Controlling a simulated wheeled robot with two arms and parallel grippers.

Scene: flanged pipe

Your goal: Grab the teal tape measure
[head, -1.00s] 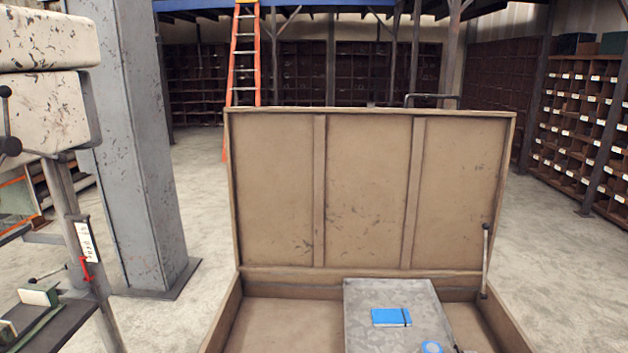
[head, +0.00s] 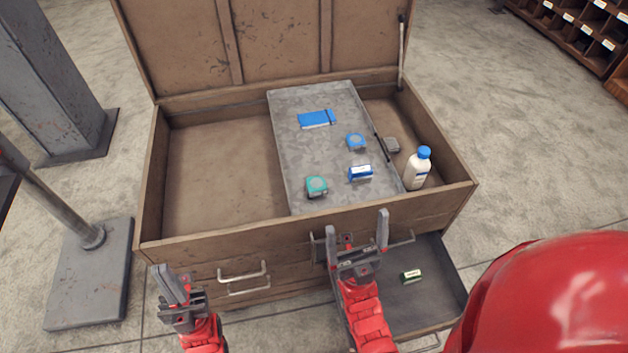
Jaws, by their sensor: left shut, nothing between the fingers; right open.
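The teal tape measure (head: 316,187) lies on the grey metal tray (head: 308,150) inside the open wooden chest, near the tray's front edge. My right gripper (head: 357,236) is open and empty, in front of the chest's front wall, below and to the right of the tape measure and apart from it. My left gripper (head: 170,285) is shut and empty, further left in front of the chest's drawer fronts.
The tray also bears a blue notebook (head: 317,119), a blue tape measure (head: 356,141) and a blue-and-white box (head: 360,173). A white bottle (head: 416,170) stands in the chest (head: 205,229) at right. An open drawer (head: 434,290) holds a small green-and-white item (head: 411,277).

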